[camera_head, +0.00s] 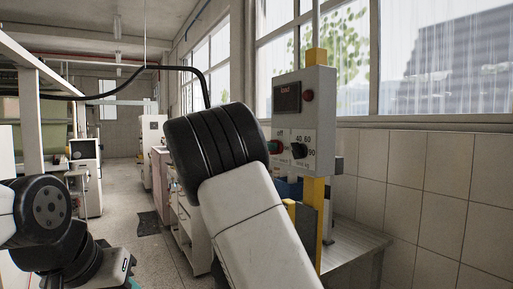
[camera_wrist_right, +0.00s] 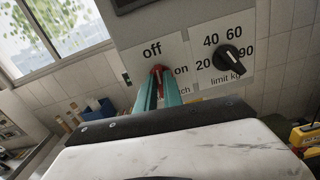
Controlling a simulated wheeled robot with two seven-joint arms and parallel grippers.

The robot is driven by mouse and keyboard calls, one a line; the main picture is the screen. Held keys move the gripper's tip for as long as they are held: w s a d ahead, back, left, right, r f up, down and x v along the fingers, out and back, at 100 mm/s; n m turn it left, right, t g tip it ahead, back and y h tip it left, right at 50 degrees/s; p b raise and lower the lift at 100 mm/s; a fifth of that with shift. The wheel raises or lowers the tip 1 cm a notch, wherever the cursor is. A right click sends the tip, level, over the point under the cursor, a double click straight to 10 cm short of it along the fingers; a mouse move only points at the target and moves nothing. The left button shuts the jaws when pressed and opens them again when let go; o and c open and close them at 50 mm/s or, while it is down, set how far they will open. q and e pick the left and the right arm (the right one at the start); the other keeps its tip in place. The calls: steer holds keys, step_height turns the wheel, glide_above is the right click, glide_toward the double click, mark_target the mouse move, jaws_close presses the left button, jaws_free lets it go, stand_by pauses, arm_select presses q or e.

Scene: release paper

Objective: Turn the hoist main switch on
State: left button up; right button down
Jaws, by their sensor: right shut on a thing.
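The hoist control box (camera_head: 318,130) is a light grey panel. In the head view my right arm covers most of that gripper.
A black limit knob (camera_wrist_right: 229,58) with numbers sits right of the switch. A dark display (camera_head: 287,97) with red text and a red button (camera_head: 308,95) are above. The box hangs on a yellow post (camera_head: 315,200) beside a bench (camera_head: 350,240). An open aisle (camera_head: 150,240) lies left.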

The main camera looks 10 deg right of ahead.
steer(key=shift+s+d+f+m, duration=0.1)
steer(key=shift+f+m, duration=0.05)
steer(key=shift+m, duration=2.65)
steer(key=shift+s+a+f+m, duration=0.1)
steer(key=shift+m, duration=2.7)
steer(key=shift+s+d+f+m, duration=0.1)
steer(key=shift+f+m, duration=0.05)
steer(key=shift+m, duration=2.65)
steer(key=c, duration=1.5)
jaws_free()
